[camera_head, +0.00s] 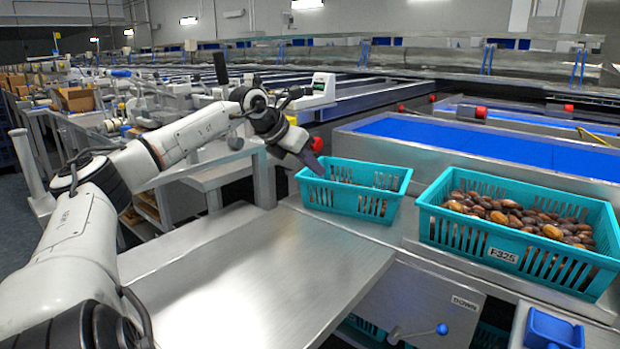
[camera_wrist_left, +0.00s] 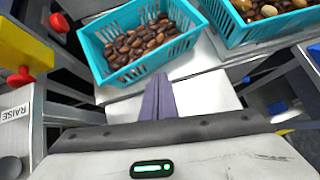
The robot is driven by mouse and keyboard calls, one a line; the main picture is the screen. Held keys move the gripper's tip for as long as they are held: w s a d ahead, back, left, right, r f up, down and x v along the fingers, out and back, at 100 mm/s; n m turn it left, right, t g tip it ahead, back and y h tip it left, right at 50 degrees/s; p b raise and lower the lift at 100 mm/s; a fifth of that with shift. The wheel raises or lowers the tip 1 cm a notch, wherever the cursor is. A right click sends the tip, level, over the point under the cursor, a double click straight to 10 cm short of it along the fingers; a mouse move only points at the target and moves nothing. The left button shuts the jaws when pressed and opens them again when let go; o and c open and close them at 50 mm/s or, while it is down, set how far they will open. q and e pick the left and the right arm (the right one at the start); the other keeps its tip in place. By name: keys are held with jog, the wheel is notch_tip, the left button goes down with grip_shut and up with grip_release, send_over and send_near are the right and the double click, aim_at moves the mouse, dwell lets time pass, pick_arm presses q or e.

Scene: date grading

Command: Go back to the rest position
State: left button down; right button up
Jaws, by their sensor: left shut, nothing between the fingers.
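The wrist view shows a teal basket (camera_wrist_left: 97,55) holding many brown dates (camera_wrist_left: 140,43), just beyond the fingertips. The inside floor of the small basket is hidden in the head view. My right gripper is not in view.
A bare steel table (camera_head: 250,265) lies in front. A blue conveyor belt (camera_head: 430,133) runs behind. A weighing device (camera_head: 318,92) stands behind my left arm.

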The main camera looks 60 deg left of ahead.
pick_arm(q)
jog(key=shift+b+v, duration=0.75)
jog(key=shift+v, duration=0.05)
